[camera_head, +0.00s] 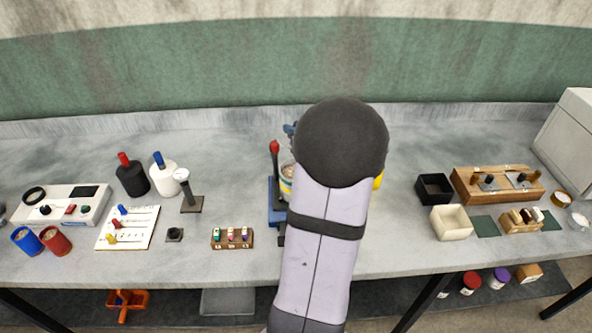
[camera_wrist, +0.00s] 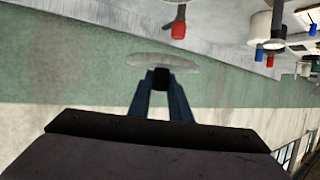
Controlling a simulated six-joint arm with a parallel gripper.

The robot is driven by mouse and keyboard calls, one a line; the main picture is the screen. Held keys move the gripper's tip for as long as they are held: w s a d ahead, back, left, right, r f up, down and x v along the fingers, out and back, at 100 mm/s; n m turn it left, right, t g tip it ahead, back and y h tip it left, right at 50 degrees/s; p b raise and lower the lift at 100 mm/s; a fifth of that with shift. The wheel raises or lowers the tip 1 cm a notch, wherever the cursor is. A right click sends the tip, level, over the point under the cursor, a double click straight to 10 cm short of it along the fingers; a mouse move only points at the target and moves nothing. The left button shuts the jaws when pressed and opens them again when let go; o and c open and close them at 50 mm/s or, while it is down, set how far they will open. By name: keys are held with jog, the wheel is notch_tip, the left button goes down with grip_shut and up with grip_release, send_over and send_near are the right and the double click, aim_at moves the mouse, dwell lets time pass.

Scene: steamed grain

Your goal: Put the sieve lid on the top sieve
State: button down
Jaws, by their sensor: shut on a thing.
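My gripper (camera_wrist: 161,84) is shut on the dark knob of a pale grey disc, which looks like the sieve lid (camera_wrist: 163,61). The disc is seen nearly edge-on just beyond the fingertips, with nothing visible touching it below. In the head view my arm hides the gripper and the lid. Part of a round container with yellow and pale bands (camera_head: 287,183), perhaps the sieve stack, shows at the left edge of my arm. Most of it is hidden, so I cannot tell how far the lid is from the top sieve.
A blue stand (camera_head: 276,212) with a red-knobbed lever (camera_head: 274,147) rises close left of my arm. A small rack (camera_head: 232,237) and bottles (camera_head: 163,178) stand further left. A black box (camera_head: 434,188) and a cream box (camera_head: 451,222) stand right, with clear bench between them and my arm.

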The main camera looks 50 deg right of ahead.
jog(key=shift+f, duration=5)
jog(key=shift+h, duration=0.4)
jog(key=shift+f, duration=0.1)
jog(key=shift+f, duration=0.35)
jog(key=shift+f+b, duration=0.15)
jog(key=shift+b, duration=0.15)
